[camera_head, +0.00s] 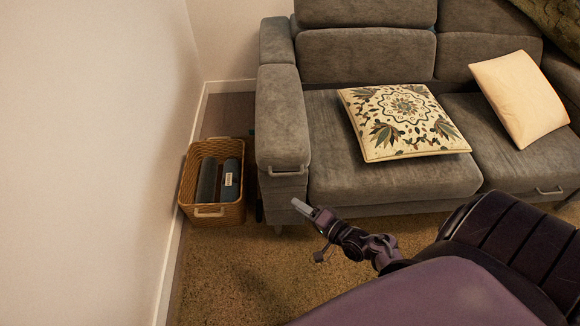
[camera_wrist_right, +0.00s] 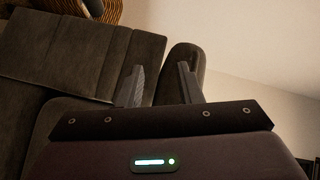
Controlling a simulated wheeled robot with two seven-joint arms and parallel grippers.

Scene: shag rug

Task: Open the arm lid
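The grey sofa's left arm has a padded arm lid (camera_head: 281,115) with a metal handle (camera_head: 286,171) at its front end. The lid lies flat on the arm and looks closed. My right gripper (camera_head: 303,208) is in front of the sofa, below and slightly right of the handle, apart from it. In the right wrist view, its two fingers (camera_wrist_right: 160,84) are spread with nothing held between them. Dark grey upholstery shows beyond the fingers there; which part of the sofa it is, I cannot tell. My left gripper is not in view.
A wicker basket (camera_head: 217,212) with dark rolled items stands left of the sofa arm, near the white wall (camera_head: 90,150). A patterned cushion (camera_head: 402,122) and a cream cushion (camera_head: 519,97) lie on the seats. Shag rug (camera_head: 240,270) covers the open floor in front.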

